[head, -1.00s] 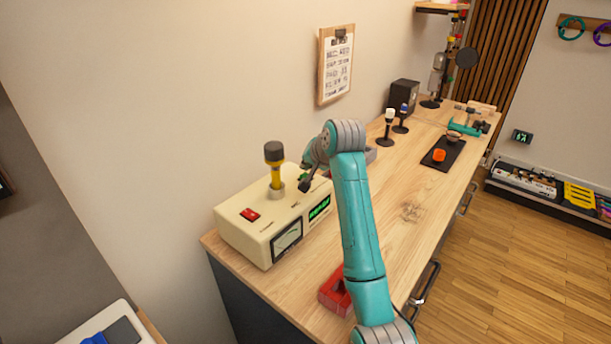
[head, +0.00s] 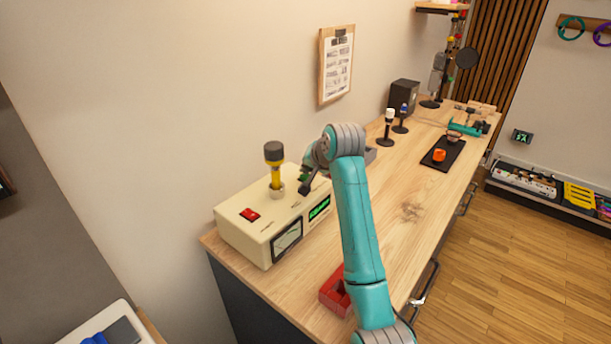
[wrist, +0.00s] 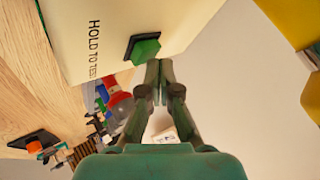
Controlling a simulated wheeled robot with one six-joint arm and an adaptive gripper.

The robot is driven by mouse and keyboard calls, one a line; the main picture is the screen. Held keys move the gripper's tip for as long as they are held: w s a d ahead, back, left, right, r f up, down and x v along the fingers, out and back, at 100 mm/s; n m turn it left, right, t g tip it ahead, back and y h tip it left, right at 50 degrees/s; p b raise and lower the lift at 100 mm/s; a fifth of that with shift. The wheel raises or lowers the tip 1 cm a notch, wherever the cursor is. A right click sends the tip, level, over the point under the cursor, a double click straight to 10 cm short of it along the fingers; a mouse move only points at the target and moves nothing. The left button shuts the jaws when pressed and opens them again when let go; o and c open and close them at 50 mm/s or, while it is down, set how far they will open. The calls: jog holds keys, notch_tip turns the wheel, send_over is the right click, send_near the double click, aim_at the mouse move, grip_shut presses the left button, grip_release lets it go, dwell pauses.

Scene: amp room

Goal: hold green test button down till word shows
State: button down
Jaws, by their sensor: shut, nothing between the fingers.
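The cream tester box (head: 240,236) stands on the near left end of the bench. Its green test button (wrist: 146,48) shows in the wrist view, in a black frame beside the printed words "HOLD TO TEST". In the head view my gripper hides the button. My gripper (wrist: 158,66) is shut and empty, its fingertips close beside the button's edge. I cannot tell if they touch it. In the head view my gripper (head: 304,189) points down over the box's top. The small display (head: 319,208) on the box front glows green; its text is too small to read.
A yellow post with a dark cap (head: 275,165) rises from the box, left of my gripper. A red switch (head: 250,214) and a dial meter (head: 287,241) are on the box. The bench middle is clear.

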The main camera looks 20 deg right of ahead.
aim_at(307, 176)
jog(key=shift+s+f, duration=0.1)
jog(key=shift+f, duration=0.75)
dwell(1.5)
jog(key=shift+r, duration=0.2)
dwell(0.9)
jog(key=shift+r, duration=0.85)
jog(key=shift+r, duration=2.55)
jog(key=shift+r, duration=0.1)
